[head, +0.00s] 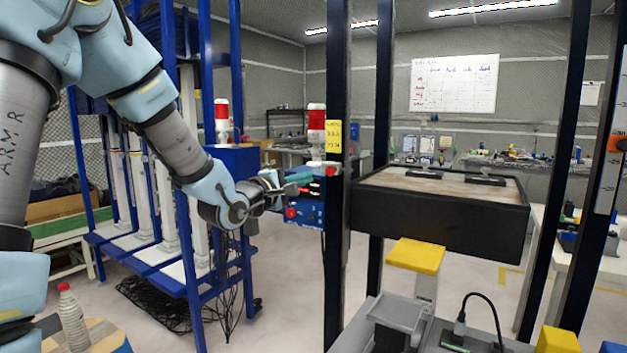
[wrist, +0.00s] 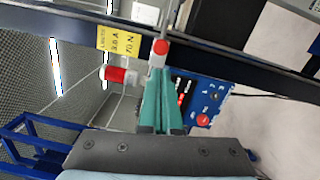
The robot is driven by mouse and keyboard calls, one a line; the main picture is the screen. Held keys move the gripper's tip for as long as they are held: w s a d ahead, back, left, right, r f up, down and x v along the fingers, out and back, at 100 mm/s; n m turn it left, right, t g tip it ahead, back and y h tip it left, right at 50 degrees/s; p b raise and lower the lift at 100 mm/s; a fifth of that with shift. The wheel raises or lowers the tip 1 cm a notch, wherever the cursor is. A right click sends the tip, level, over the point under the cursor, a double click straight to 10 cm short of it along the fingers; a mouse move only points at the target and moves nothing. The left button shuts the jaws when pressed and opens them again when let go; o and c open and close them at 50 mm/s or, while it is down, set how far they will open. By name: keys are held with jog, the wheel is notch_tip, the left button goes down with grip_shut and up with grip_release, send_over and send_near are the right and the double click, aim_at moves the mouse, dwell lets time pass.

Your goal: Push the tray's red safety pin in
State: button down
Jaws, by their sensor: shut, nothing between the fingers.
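The safety pin's round red head (head: 331,171) sits on the dark upright post at the left end of the black-sided tray (head: 440,222). In the wrist view the red head (wrist: 160,46) shows just beyond my fingertips, with a white part below it. My gripper (head: 306,177) is left of the pin, its teal fingers pointing toward it. In the wrist view my gripper (wrist: 160,74) is shut and empty, lined up with the pin. I cannot tell whether the fingertips touch it. The pin's shaft is hidden.
A blue control box (head: 304,211) with a red button (head: 291,213) is just below my gripper. A red-and-white beacon (head: 316,128) and a yellow label (head: 333,136) are close above. Blue uprights (head: 206,75) stand to the left. A yellow-topped block (head: 416,256) is below the tray.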

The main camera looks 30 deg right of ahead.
jog(key=shift+b+v, duration=0.3)
jog(key=shift+v, duration=2.5)
